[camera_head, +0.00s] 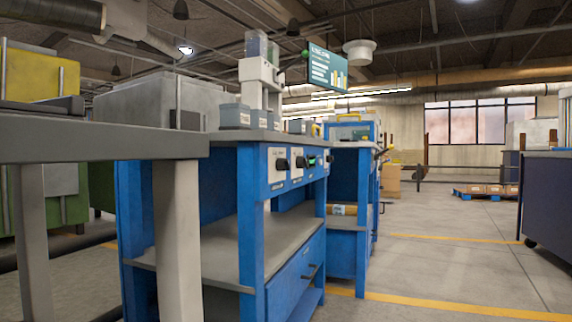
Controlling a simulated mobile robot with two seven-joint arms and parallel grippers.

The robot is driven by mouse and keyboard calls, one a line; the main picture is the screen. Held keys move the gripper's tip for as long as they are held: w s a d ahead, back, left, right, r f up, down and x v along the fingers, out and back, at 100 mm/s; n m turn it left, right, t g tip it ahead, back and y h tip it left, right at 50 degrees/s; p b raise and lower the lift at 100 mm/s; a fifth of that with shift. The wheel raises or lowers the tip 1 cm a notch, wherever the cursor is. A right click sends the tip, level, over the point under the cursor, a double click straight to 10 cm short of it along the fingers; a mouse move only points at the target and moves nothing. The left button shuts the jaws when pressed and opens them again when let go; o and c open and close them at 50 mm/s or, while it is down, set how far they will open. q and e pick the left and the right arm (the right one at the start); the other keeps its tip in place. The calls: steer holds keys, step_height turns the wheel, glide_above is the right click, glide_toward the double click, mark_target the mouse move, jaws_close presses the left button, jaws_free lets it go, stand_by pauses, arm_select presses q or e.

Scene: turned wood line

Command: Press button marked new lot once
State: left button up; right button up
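A blue workbench (248,215) with a grey top stands in the middle of the view. Its front edge carries a white panel (277,178) with black knobs, including a near knob (283,164) and a second knob (302,162). A small green-lit display (311,160) sits farther along the edge. The lettering on the panel is too small to read, so I cannot tell whether a button marked new lot is there. Neither of my grippers is in view.
A grey table (100,144) fills the left foreground, close to the blue workbench. Grey bins (235,116) and a white machine (262,85) stand on the workbench. A dark cabinet (546,200) is at the right. The concrete aisle (430,250) between them is clear.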

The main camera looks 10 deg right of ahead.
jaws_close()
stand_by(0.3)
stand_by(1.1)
